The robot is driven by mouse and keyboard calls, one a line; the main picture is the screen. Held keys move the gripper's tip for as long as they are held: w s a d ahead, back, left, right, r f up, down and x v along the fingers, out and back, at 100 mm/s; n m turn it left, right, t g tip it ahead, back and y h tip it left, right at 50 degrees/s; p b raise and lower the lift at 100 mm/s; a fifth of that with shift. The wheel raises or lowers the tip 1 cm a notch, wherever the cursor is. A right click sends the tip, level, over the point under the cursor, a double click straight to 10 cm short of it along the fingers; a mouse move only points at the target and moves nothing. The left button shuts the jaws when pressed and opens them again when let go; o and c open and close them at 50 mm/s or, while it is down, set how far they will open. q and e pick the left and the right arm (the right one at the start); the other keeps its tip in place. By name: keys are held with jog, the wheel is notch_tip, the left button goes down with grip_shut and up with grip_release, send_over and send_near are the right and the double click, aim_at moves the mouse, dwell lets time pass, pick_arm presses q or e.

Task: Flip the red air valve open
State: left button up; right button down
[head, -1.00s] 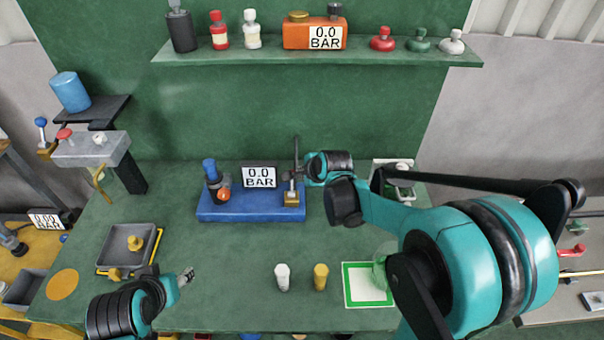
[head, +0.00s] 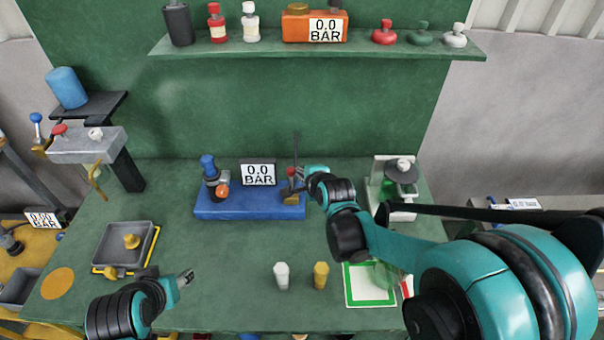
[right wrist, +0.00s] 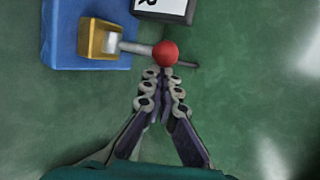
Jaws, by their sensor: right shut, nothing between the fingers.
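The air valve is a brass block (right wrist: 98,40) at the right end of a blue base, with a grey lever ending in a red ball knob (right wrist: 165,53). In the right wrist view the lever points right, away from the block. In the head view the red knob (head: 291,172) shows small above the brass block. My right gripper (right wrist: 160,76) is shut and empty, its fingertips just below the knob; I cannot tell whether they touch it. My left gripper (head: 187,277) is at the lower left, away from the valve, its jaw opening unclear.
The blue base (head: 235,207) also carries a gauge reading 0.0 BAR (head: 258,174) and a blue-capped fitting (head: 208,165). White (head: 281,276) and yellow (head: 321,275) pegs stand in front. A grey tray (head: 105,245) is at left, a green-bordered mat (head: 358,297) at right.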

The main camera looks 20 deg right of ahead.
jog(key=shift+s+a+f+t+b, duration=0.1)
jog(key=shift+s+a+t+b, duration=0.2)
jog(key=shift+s, duration=0.4)
jog(key=shift+s+a+f+t+b, duration=0.15)
jog(key=shift+s+t+b, duration=0.2)
jog(key=shift+s, duration=0.4)
jog(key=shift+s+a+f+t+b, duration=0.1)
jog(key=shift+s+a+t+b, duration=0.2)
jog(key=shift+s, duration=0.4)
jog(key=shift+w+d+f, duration=0.1)
jog(key=shift+w, duration=0.05)
jog(key=shift+w+d+f+b, duration=0.2)
jog(key=shift+w+f+b, duration=0.15)
jog(key=shift+w+b, duration=0.25)
jog(key=shift+r, duration=0.1)
